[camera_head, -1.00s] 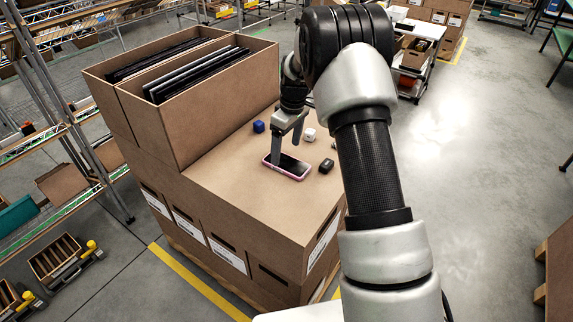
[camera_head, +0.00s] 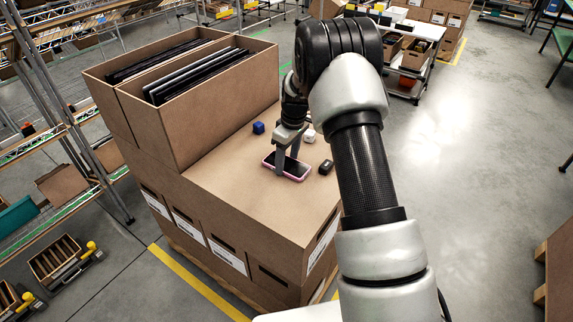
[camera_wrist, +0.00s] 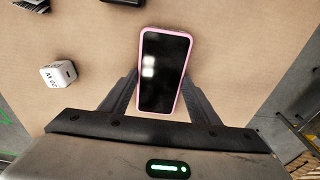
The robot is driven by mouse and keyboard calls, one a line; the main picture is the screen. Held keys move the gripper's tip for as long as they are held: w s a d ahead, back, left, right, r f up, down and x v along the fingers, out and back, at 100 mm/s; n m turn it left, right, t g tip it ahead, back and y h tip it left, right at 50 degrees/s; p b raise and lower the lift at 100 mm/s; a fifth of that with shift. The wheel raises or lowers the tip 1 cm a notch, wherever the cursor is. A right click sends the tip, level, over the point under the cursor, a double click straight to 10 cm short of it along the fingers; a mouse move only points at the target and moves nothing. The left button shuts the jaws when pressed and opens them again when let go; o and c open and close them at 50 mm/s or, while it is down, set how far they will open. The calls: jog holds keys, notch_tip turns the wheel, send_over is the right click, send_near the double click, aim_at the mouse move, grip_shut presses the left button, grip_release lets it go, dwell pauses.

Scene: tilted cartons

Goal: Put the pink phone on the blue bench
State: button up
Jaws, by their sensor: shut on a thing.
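The pink phone (camera_head: 298,172), dark-screened with a pink rim, lies face up on the brown carton top (camera_head: 225,180). My gripper (camera_head: 287,162) is down at the phone, with a finger on each side of it. In the wrist view the phone (camera_wrist: 165,72) shows between the two fingers of my gripper (camera_wrist: 162,85), which are shut on its long edges. The phone looks level and shows no clear gap above the carton. I cannot make out a blue bench in either view.
A blue cube (camera_head: 258,128), a white cube (camera_head: 309,135) and a small black object (camera_head: 326,167) lie near the phone. Open cartons with dark flat items (camera_head: 195,75) rise at the left. Grey floor (camera_head: 480,180) is open at the right.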

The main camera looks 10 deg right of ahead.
notch_tip(320, 180, up, 9)
jog(key=s+r+m+h+p, duration=0.15)
jog(key=s+m+p, duration=0.6)
jog(key=s, duration=1.15)
jog(key=m+b, duration=0.2)
jog(key=b, duration=0.3)
send_over(295, 169)
jog(key=shift+n+y, duration=0.25)
notch_tip(295, 169, down, 10)
jog(key=shift+w+f, duration=0.1)
jog(key=shift+w, duration=0.05)
jog(key=shift+f, duration=0.1)
jog(key=o, duration=0.9)
jog(key=shift+f, duration=0.15)
jog(key=shift+c, duration=0.2)
jog(key=o, duration=0.4)
jog(key=shift+o, duration=0.2)
